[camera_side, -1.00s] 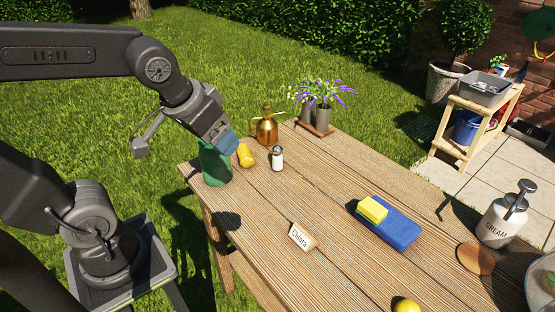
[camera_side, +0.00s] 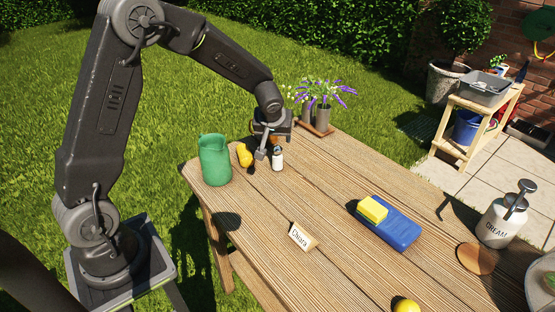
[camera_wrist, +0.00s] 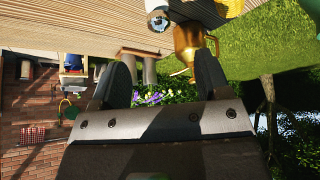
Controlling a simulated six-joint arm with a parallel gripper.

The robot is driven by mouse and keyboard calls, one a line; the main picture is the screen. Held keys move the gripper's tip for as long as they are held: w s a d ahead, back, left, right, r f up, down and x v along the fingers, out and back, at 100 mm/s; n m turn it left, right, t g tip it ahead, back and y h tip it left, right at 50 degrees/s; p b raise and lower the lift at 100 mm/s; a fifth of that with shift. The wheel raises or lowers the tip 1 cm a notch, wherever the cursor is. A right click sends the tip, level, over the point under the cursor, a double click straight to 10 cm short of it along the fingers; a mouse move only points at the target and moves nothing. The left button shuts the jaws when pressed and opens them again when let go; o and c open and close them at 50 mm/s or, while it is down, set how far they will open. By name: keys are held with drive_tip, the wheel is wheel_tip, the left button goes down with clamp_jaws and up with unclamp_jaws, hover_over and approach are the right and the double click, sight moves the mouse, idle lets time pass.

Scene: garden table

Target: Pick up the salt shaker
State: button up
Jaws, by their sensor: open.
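The salt shaker (camera_side: 277,160) is a small white shaker with a metal top, upright near the far left part of the table. It shows in the wrist view (camera_wrist: 157,12) at the top edge, its metal cap toward me. My gripper (camera_side: 264,153) is low over the table, close by the shaker's left side. In the wrist view my gripper's two fingers (camera_wrist: 162,78) are spread with nothing between them.
A green pitcher (camera_side: 214,160) and a yellow item (camera_side: 244,154) stand left of the shaker. Flowers in metal pots (camera_side: 322,116) stand behind. The table (camera_side: 320,185) right of the shaker is clear.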

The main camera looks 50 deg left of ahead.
sight(277, 147)
drive_tip(key=x, duration=1.2)
drive_tip(key=shift+d, duration=0.1)
drive_tip(key=c, duration=1.1)
drive_tip(key=shift+o, duration=0.2)
